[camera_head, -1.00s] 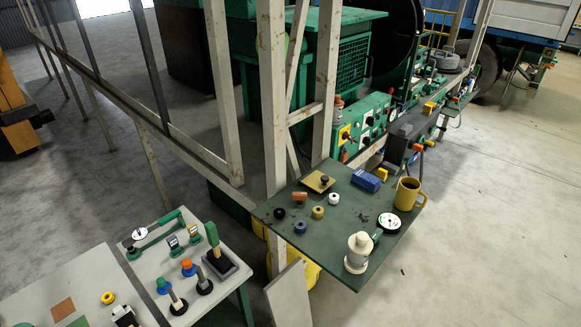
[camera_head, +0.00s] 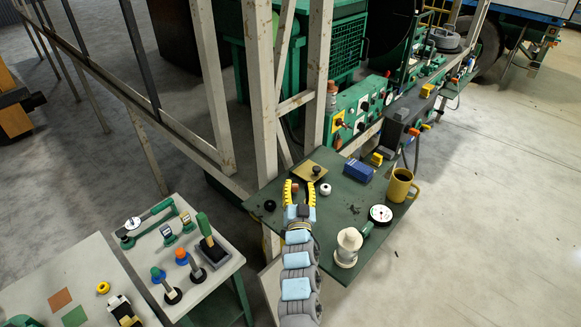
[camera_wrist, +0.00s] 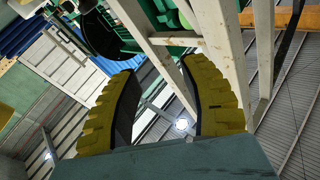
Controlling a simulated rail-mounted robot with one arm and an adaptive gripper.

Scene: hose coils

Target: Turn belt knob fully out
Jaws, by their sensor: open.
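I cannot tell for certain which knob is the belt knob. The green machine panel (camera_head: 352,112) in the head view carries several small black knobs and a yellow plate with a red-orange switch (camera_head: 339,124). A tan plate with a round black knob (camera_head: 316,170) lies on the green table, just beyond my gripper. My gripper (camera_head: 300,184) is over that table, its yellow fingers apart and empty. In the wrist view my gripper (camera_wrist: 160,68) points upward, with nothing between its black pads. No knob can be made out there.
The green table (camera_head: 338,213) holds a yellow mug (camera_head: 400,186), a blue box (camera_head: 359,170), a dial gauge (camera_head: 380,215) and a cream spool (camera_head: 347,246). A pale steel post (camera_head: 264,100) stands beside my gripper. A tool table (camera_head: 190,257) is at left.

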